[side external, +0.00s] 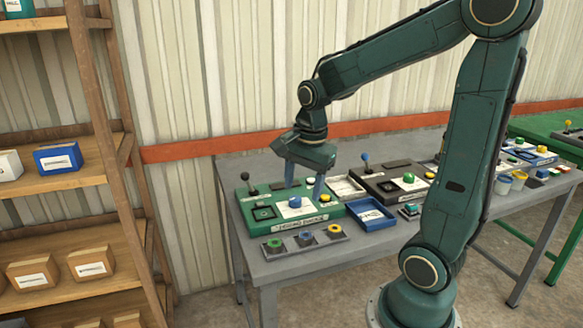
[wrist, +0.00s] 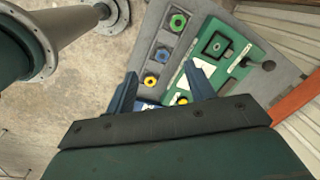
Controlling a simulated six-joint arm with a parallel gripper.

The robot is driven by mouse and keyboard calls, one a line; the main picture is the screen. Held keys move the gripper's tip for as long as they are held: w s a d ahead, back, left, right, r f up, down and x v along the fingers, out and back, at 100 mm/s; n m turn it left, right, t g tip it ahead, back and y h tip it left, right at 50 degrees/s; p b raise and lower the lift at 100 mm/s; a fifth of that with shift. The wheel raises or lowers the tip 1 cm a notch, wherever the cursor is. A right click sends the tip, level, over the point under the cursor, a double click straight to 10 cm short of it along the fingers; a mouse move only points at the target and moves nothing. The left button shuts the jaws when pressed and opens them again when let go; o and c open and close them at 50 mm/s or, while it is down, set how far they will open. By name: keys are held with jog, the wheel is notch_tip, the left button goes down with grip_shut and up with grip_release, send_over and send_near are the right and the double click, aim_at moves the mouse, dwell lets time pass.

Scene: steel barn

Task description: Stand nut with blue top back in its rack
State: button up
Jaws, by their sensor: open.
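A dark grey rack (side external: 283,249) lies along the table's front edge, with three ring-like tops in a row: green (side external: 274,243), blue (side external: 305,239) and yellow (side external: 334,230). The nut with the blue top appears to sit in the middle place. In the wrist view it shows (wrist: 163,55) just beyond the fingertips, between the green and yellow ones. My gripper (side external: 304,189) is open and empty, above the green board. It also shows in the wrist view (wrist: 161,69). Whether the blue-topped nut is fully seated cannot be told.
The green board (side external: 255,214) behind the rack carries a black joystick (side external: 246,180), a blue round piece (side external: 295,202) on a white card and a yellow button. A blue tray (side external: 370,213) stands right of it. More boards fill the table to the right.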

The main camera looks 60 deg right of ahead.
jog(key=s+a+r+n+t, duration=0.4)
jog(key=s+a+n, duration=0.5)
jog(key=n, duration=1)
notch_tip(320, 180, up, 2)
jog(key=shift+s+a+r+y, duration=0.2)
jog(key=shift+s+a+y, duration=0.15)
jog(key=shift+a, duration=0.65)
